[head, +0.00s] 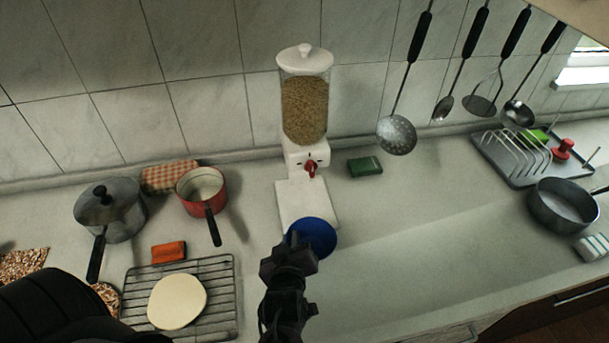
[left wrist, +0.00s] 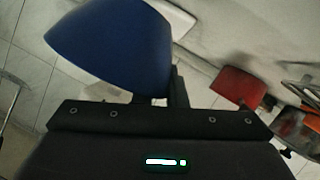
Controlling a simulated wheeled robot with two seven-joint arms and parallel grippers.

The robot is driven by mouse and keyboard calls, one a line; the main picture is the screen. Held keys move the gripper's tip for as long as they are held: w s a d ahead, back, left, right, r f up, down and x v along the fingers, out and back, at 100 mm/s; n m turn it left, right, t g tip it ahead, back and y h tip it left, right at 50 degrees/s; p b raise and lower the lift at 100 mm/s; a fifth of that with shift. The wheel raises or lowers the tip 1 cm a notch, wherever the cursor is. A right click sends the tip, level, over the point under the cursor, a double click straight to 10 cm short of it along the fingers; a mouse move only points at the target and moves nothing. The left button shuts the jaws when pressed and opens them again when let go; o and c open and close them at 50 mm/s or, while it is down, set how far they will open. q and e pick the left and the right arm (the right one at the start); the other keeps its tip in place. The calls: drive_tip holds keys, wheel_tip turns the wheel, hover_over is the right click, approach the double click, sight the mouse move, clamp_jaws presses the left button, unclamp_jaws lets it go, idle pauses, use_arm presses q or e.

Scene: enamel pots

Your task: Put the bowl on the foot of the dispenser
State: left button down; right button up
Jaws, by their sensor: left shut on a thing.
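The blue bowl (head: 318,236) is at the front edge of the dispenser's white foot (head: 302,200) in the head view, overlapping its near end. My left gripper (head: 294,243) is shut on the bowl's near left rim. The left wrist view shows the bowl (left wrist: 112,45) tilted in that picture beside the finger (left wrist: 178,88), with part of the white foot (left wrist: 172,15) behind it. I cannot tell whether the bowl touches the foot. The dispenser (head: 304,100) stands against the tiled wall, its clear hopper filled with grain above a red knob (head: 310,169). My right gripper is out of view.
A red saucepan (head: 202,191) and a grey lidded pot (head: 109,212) stand left of the dispenser. A wire rack (head: 222,290) holds a pale round disc (head: 177,301). A green block (head: 364,166) lies right of the dispenser. The counter to the right of the bowl is clear.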

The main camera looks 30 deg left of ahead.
use_arm(q)
drive_tip(key=shift+s+a+r, duration=0.2)
drive_tip(key=shift+s+a, duration=0.05)
drive_tip(key=shift+s, duration=0.15)
drive_tip(key=w+a+p, duration=0.1)
drive_tip(key=w+a, duration=0.1)
drive_tip(key=w, duration=0.3)
drive_tip(key=w+a+p, duration=0.2)
drive_tip(key=w+a, duration=0.1)
drive_tip(key=w, duration=0.2)
drive_tip(key=w+a+p, duration=0.2)
drive_tip(key=w+a, duration=0.1)
drive_tip(key=w, duration=0.2)
drive_tip(key=shift+w, duration=0.35)
wheel_tip(320, 180, down, 2)
drive_tip(key=shift+a+f+p, duration=0.1)
drive_tip(key=shift+f+p, duration=0.15)
drive_tip(key=shift+p, duration=0.25)
drive_tip(key=shift+f, duration=0.6)
drive_tip(key=c, duration=1.5)
unclamp_jaws()
drive_tip(key=shift+o, duration=0.2)
drive_tip(key=shift+s, duration=0.1)
